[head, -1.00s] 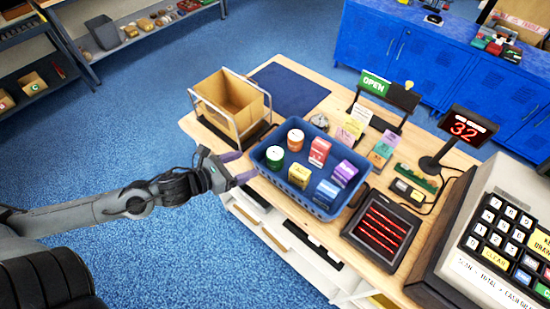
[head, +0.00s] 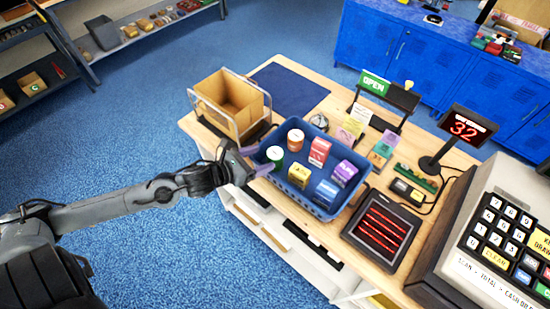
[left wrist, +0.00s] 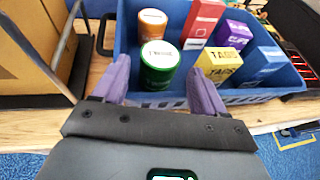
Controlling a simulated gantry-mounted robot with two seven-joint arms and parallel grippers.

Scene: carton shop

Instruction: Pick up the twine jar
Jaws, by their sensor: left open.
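The twine jar is a green cylinder with a white lid (head: 275,154), upright at the left corner of the blue basket (head: 322,213). In the left wrist view the green jar (left wrist: 159,66) shows dark lettering on its lid. My left gripper (head: 262,159) is open at the basket's left rim. In the left wrist view its purple fingers (left wrist: 159,80) are spread to the left and right of the jar's near side. They do not grip it, and I cannot tell whether they touch it. My right gripper is not in view.
The basket also holds an orange jar (head: 295,140), a red box (head: 319,152), a purple box (head: 344,173), a yellow box (head: 299,175) and a blue box (head: 326,193). An open carton in a frame (head: 232,100) stands behind left. A register (head: 500,235) stands right.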

